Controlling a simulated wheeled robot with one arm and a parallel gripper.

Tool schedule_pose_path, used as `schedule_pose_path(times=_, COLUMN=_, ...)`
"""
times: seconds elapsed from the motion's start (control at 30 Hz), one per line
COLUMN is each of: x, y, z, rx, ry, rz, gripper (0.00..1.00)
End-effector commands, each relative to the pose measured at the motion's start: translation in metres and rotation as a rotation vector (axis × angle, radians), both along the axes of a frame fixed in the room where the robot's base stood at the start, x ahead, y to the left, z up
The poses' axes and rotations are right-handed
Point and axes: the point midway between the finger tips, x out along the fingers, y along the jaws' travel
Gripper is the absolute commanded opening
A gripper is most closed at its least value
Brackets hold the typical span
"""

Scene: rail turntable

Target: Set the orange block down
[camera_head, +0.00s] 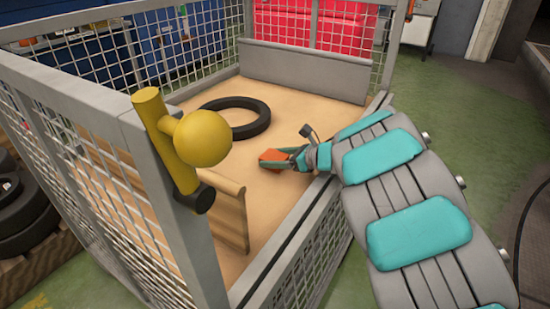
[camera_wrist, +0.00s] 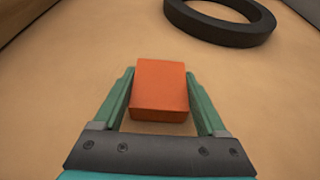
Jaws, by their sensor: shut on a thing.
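The orange block (camera_wrist: 160,88) is between the two green fingers of my gripper (camera_wrist: 160,98) in the wrist view, which are shut on its sides. In the head view the orange block (camera_head: 273,158) shows at the tip of my gripper (camera_head: 280,163), inside a mesh-walled cage with a tan floor (camera_head: 200,148). My arm reaches in over the cage's right side. I cannot tell whether the block touches the floor or is held just above it.
A black ring like a tyre (camera_head: 235,117) lies on the cage floor behind the block; it also shows in the wrist view (camera_wrist: 222,28). A yellow knobbed handle (camera_head: 200,140) stands at the near corner. Floor around the block is clear.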

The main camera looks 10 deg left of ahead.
Motion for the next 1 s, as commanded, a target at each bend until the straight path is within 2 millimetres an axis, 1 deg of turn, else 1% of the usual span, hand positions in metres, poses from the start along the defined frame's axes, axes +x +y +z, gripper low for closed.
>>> schedule_pose_path(times=0.07, x=0.0, y=0.0, z=-0.003, rx=0.0, ry=0.0, rz=-0.001, gripper=0.16)
schedule_pose_path(times=0.1, x=0.0, y=0.0, z=-0.002, rx=0.0, ry=0.0, rz=-0.001, gripper=0.77)
schedule_pose_path(times=0.3, x=0.0, y=0.0, z=-0.001, rx=0.0, ry=0.0, rz=-0.001, gripper=0.99)
schedule_pose_path(times=0.53, x=0.0, y=0.0, z=-0.001, rx=0.0, ry=0.0, rz=0.0, gripper=1.0)
schedule_pose_path(times=0.67, x=0.0, y=0.0, z=0.004, rx=0.0, ry=0.0, rz=0.0, gripper=1.0)
schedule_pose_path(times=0.77, x=-0.002, y=-0.013, z=0.006, rx=-0.003, ry=-0.002, rz=-0.005, gripper=1.0)
schedule_pose_path(times=0.87, x=-0.008, y=-0.029, z=0.014, rx=-0.004, ry=-0.004, rz=-0.004, gripper=1.0)
schedule_pose_path(times=1.0, x=-0.017, y=-0.055, z=0.025, rx=-0.004, ry=-0.004, rz=-0.004, gripper=1.0)
